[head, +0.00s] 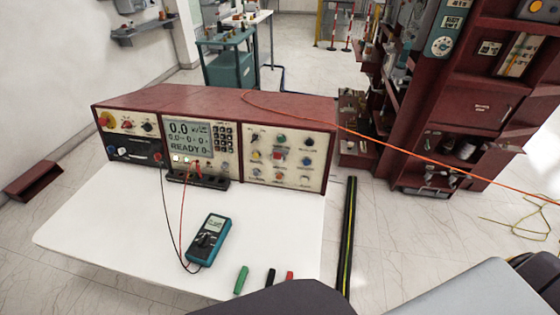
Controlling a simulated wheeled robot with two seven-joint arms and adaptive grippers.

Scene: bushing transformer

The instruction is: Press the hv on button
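A red test console (215,104) stands at the back of a white table (110,222). Its right panel (288,156) carries several coloured buttons and knobs, among them a red one near the middle, a yellow one at the left and green ones. The labels are too small to read, so I cannot tell which is the hv on button. The console's screen (186,137) shows 0.0 and READY. Neither of my grippers shows in the head view.
A teal multimeter (209,240) lies on the table with red and black leads running to the console. Green, black and red pieces lie at the front edge. An orange cable (440,157) crosses from the console top to the right. A red cabinet (470,110) stands at the right.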

